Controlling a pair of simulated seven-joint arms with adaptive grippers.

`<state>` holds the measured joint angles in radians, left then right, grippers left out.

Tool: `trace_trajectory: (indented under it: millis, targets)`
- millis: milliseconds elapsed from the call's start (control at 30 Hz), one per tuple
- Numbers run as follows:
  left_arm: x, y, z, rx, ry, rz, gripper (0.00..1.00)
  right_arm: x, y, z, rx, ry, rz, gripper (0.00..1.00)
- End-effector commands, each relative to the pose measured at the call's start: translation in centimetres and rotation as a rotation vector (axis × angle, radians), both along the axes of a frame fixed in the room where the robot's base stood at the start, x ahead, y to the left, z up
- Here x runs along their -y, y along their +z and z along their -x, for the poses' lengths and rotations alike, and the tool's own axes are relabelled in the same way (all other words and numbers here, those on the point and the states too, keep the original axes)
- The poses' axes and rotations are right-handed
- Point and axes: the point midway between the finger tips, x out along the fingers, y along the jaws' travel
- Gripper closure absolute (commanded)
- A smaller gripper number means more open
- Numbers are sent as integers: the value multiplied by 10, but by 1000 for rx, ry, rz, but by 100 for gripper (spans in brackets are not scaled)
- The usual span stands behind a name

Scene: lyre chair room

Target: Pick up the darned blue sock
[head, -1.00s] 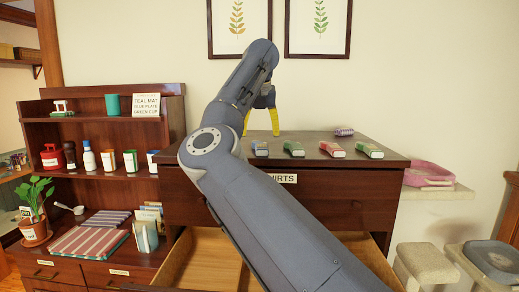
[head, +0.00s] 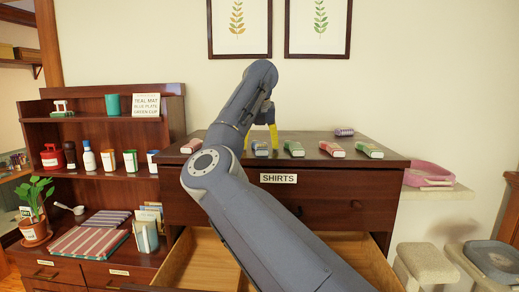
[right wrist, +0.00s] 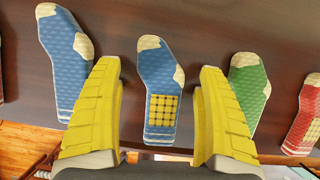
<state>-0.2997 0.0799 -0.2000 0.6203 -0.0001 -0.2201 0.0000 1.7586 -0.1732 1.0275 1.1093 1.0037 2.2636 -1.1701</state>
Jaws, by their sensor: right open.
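The darned blue sock (right wrist: 160,75) lies flat on the dresser top, with a cream toe and heel and a yellow woven patch near its cuff. In the head view, its blue end (head: 260,149) shows at the dresser's front edge. My right gripper (right wrist: 160,70) is open above it, with one yellow finger to each side of the sock. In the head view the right gripper (head: 261,138) is low over the dresser top, partly hidden by my arm. A plain blue sock (right wrist: 65,60) lies to the left. My left gripper is not in view.
A green sock (right wrist: 248,90) lies close to the right finger, with a red sock (right wrist: 305,112) beyond it. The dresser (head: 330,205) has an open, empty-looking drawer (head: 205,262) below its "SHIRTS" label. A shelf unit (head: 110,175) stands at left.

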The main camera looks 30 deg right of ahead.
Motion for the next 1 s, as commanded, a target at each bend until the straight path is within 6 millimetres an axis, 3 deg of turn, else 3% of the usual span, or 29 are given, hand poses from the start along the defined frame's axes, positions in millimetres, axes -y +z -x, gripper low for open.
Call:
trace_trajectory:
  millis: [267,700,1000]
  targets:
    - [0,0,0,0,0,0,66,0,-3,0,0,0,0,26]
    - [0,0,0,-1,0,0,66,0,-3,0,-1,0,-2,75]
    - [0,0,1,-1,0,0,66,-1,-4,-1,-2,1,-2,76]
